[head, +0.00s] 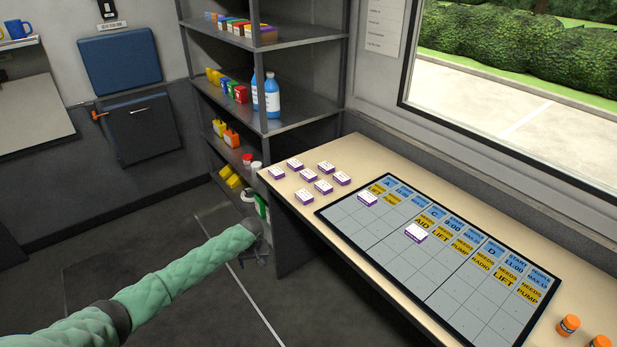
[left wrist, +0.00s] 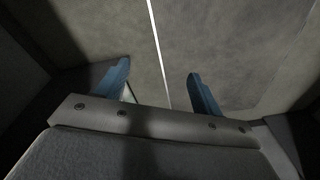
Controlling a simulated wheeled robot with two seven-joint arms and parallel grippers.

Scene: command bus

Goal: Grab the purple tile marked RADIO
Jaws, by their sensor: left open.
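Several small white-topped tiles with purple sides, including one purple tile (head: 277,173), lie loose at the left end of the table. One purple tile (head: 367,199) lies on the upper left of the grid board, and another purple tile (head: 416,233) lies near the board's middle. Their markings are too small to read, so I cannot tell which says RADIO. My left gripper (head: 260,257) is beside the table's left end, low over the floor and apart from the tiles. Its two blue fingers (left wrist: 160,88) are spread and empty in the left wrist view. My right gripper is not in view.
The dark grid board (head: 400,262) with blue and yellow labels covers much of the table (head: 350,155). Orange-capped bottles (head: 568,325) stand at the right front. A metal shelf (head: 290,125) with bottles and boxes stands beyond the table's left end. The floor at left is clear.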

